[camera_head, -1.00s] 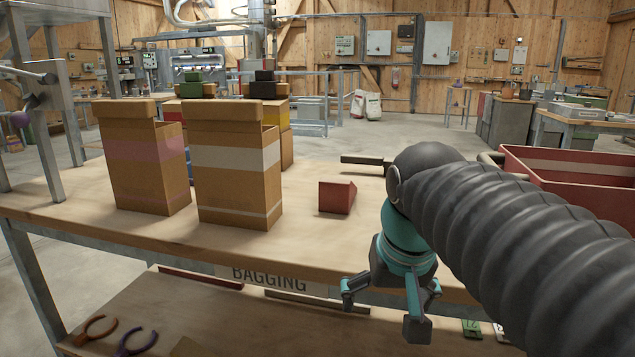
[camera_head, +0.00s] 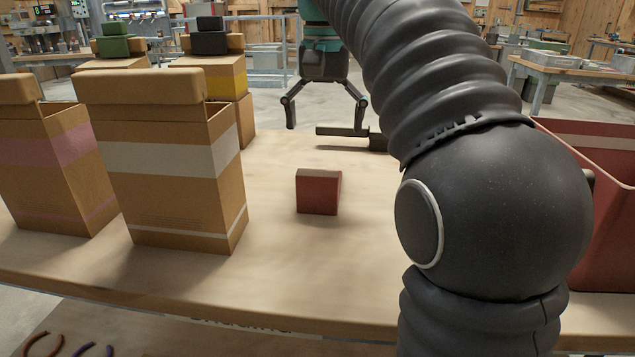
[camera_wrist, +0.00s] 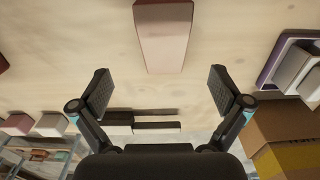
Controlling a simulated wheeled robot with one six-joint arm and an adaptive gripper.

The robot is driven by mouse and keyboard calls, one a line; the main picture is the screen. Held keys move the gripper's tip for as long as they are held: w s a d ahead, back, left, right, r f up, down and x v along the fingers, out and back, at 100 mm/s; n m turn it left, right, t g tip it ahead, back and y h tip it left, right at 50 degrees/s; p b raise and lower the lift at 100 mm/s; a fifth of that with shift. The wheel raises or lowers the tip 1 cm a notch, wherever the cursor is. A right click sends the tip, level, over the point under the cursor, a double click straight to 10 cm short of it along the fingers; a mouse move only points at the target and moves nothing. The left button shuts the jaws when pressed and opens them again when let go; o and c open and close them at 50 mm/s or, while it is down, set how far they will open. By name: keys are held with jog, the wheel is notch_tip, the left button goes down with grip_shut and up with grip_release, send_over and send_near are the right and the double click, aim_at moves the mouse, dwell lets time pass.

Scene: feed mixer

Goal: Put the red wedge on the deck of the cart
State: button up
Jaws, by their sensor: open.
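The red wedge (camera_head: 318,191) lies on the bench top (camera_head: 280,262), right of the tall cardboard boxes. In the wrist view the wedge (camera_wrist: 165,38) is at the top centre, beyond the fingertips. My gripper (camera_head: 323,112) hangs past the wedge, above the far side of the bench, fingers spread and empty. The gripper (camera_wrist: 160,88) also shows open in the wrist view, with bare bench between its fingers. I cannot make out the cart in either view.
Two tall cardboard boxes (camera_head: 180,165) stand at left. A dark handled tool (camera_head: 343,132) lies behind the wedge. A red bin (camera_head: 605,235) stands at right, partly hidden by my arm. The bench around the wedge is clear.

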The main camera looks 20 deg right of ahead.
aim_at(320, 182)
jog(key=f, duration=0.3)
jog(key=f+b, duration=0.1)
jog(key=f, duration=0.3)
jog(key=f+b, duration=0.1)
jog(key=f, duration=0.3)
jog(key=shift+w+a+f, duration=0.1)
jog(key=shift+a+f, duration=0.1)
jog(key=shift+a, duration=0.05)
jog(key=c, duration=1.5)
jog(key=shift+c, duration=0.9)
jog(key=shift+r, duration=0.15)
